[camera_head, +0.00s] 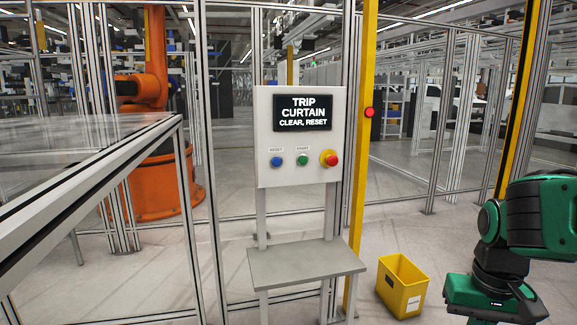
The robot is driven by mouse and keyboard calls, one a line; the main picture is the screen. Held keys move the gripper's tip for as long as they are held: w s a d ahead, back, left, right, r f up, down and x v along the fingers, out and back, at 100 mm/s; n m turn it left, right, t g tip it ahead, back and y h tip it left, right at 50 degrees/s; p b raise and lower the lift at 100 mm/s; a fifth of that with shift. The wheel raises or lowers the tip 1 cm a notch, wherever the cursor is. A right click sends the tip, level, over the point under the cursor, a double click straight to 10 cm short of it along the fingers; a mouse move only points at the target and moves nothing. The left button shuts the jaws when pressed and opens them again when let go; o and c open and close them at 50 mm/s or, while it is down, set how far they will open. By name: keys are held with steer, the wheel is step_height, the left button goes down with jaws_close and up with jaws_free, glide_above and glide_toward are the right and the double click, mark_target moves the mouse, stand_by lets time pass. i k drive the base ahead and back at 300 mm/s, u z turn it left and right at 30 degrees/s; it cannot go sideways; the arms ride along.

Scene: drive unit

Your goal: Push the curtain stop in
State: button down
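A grey control panel (264,105) stands at centre on a stand. It carries a red mushroom button with a yellow collar (330,158), a blue RESET button (277,161) and a green START button (303,160). Its display (301,112) reads "TRIP CURTAIN CLEAR, RESET". Right of it, a yellow curtain post (363,60) bears a small red round part (368,112). I cannot tell from its looks whether that part is a button or a lamp. My green and black arm is at the lower right, apart from panel and post. My gripper's fingers do not show.
A grey shelf (305,262) juts out below the panel. A yellow bin (401,287) stands on the floor between the post and my arm. A metal-framed table (80,160) fills the left. Behind are fencing, an orange robot (165,185) and another yellow post (522,80).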

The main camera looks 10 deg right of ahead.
mark_target(333, 160)
steer(key=u, duration=0.2)
steer(key=i, duration=1.1)
steer(key=z, duration=0.25)
